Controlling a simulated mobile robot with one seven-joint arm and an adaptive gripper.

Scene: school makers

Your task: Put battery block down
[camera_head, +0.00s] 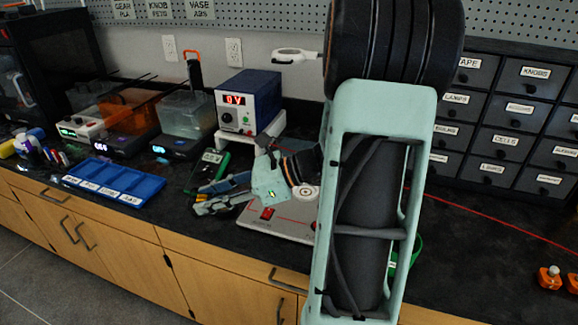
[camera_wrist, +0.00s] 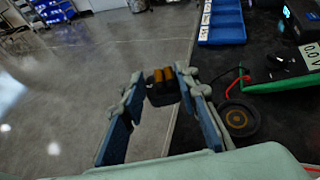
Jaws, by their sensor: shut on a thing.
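The battery block (camera_wrist: 162,88), dark with orange-brown cells, is between the fingertips of my gripper (camera_wrist: 160,97) in the wrist view. My gripper is shut on it. In the head view my gripper (camera_head: 217,195) is low over the front of the dark counter (camera_head: 130,215), left of a flat grey device.
A blue compartment tray (camera_head: 115,182) lies to the left. A green multimeter (camera_head: 207,172) is just behind my gripper. The grey device with a red switch (camera_head: 268,213) is to the right. Bare counter separates tray and gripper.

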